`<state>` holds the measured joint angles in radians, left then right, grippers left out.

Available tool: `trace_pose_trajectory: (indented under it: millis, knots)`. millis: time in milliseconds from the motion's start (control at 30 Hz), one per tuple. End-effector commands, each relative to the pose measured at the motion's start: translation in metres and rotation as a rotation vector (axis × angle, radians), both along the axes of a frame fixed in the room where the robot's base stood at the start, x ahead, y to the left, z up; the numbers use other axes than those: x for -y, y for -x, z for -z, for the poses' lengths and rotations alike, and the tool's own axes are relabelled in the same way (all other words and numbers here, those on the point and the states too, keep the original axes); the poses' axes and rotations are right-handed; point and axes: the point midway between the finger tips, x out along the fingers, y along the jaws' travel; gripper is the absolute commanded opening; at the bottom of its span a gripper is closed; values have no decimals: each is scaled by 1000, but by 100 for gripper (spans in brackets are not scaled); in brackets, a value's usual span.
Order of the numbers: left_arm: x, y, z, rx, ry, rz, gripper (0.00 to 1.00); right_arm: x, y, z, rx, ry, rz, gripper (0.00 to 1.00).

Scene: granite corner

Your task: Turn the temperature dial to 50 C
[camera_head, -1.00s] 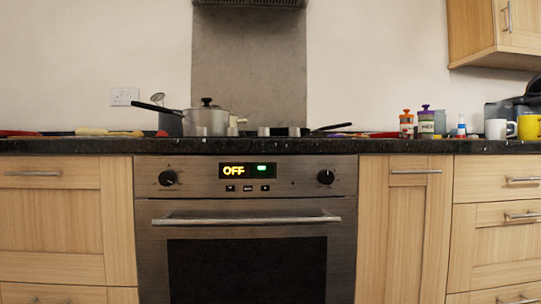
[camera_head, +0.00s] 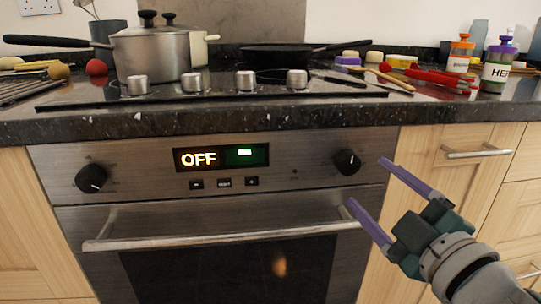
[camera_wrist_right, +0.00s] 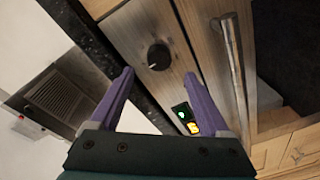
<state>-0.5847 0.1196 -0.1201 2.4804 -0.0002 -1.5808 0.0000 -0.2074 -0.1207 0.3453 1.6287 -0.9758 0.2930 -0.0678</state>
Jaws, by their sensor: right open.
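The oven panel has two black round dials. The right dial (camera_head: 347,162) has a white pointer mark tilted up; the left dial (camera_head: 91,178) sits at the other end. I cannot read labels telling which is for temperature. The display (camera_head: 221,157) between them reads OFF with a small green light. My right gripper (camera_head: 367,182) is open, its two purple fingers reaching in from the lower right, close to the right dial but apparently not around it. In the right wrist view a dial (camera_wrist_right: 158,55) lies just beyond the open fingertips (camera_wrist_right: 158,75). My left gripper is not in view.
The oven handle (camera_head: 225,238) runs below the panel and juts out. The granite counter edge (camera_head: 230,120) overhangs above it. A pot (camera_head: 150,50), a pan (camera_head: 280,55) and jars (camera_head: 497,66) stand on top. Small buttons (camera_head: 224,183) sit under the display.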

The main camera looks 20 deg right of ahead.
Motion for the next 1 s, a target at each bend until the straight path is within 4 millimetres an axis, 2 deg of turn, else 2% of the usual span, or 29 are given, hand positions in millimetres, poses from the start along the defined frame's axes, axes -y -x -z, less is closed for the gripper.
trace_pose_trajectory:
  millis: [100,300,667,1000]
  knots:
    - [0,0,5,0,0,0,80,3,-25,0,3,1,0,80]
    - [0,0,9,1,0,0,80,6,-50,0,2,0,0,80]
    - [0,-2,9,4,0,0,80,7,-57,-1,1,-2,1,80]
    - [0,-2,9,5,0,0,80,7,-57,-1,1,-2,1,44]
